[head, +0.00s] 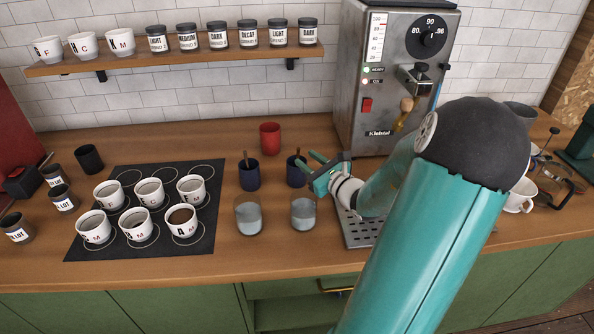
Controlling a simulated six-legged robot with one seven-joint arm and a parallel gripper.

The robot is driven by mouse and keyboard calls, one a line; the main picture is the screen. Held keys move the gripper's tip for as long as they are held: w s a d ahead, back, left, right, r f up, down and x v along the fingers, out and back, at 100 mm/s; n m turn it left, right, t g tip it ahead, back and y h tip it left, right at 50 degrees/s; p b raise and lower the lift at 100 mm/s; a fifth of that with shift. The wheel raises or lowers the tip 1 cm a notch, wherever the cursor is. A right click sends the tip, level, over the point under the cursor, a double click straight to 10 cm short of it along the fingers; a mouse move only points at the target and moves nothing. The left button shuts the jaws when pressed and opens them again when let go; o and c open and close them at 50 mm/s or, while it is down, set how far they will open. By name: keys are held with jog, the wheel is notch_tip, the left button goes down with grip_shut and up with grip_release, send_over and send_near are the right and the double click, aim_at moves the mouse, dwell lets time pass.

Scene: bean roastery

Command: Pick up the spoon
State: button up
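Two dark blue cups stand side by side on the wooden counter, a left cup (250,177) and a right cup (294,177). A brown spoon handle (246,157) sticks up from the left cup. Another spoon handle (297,154) shows at the right cup, and its lower part is hidden in the cup. My gripper (304,159) is at the rim of the right cup, coming from the right. Its two teal fingers are spread apart, with the tips close to that spoon handle. Contact with the handle cannot be made out.
Two glasses of clear liquid, left (248,217) and right (303,214), stand in front of the cups. A red cup (270,138) is behind. White cups (149,191) stand on a black mat (155,244) at left. A steel machine (380,80) rises behind my arm.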

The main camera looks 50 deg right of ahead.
jog(key=w, duration=0.6)
jog(key=shift+w+d, duration=0.25)
jog(key=shift+d, duration=0.05)
grip_shut()
